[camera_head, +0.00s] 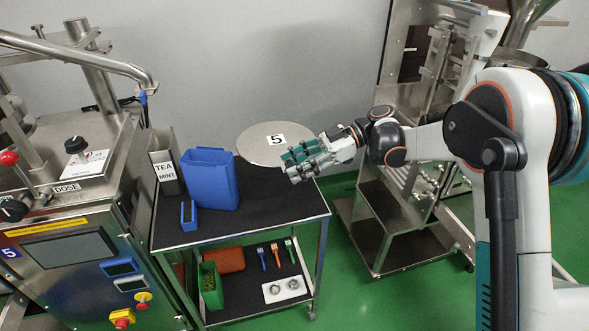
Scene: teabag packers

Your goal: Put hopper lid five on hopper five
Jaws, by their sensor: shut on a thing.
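Hopper lid five (256,146) is a round, flat grey disc with a white label reading 5. It is held roughly level, seen above the back right of the black-topped cart. My gripper (292,160), with green and grey fingers, is shut on the lid at its near right edge; the exact contact is partly hidden by the fingers. Hopper five is not clearly in view. A steel machine (70,215) at the left carries a small blue 5 tag, and its top is cut off by the picture edge.
Another steel machine (400,215) stands at right behind my arm. Green floor shows between them.

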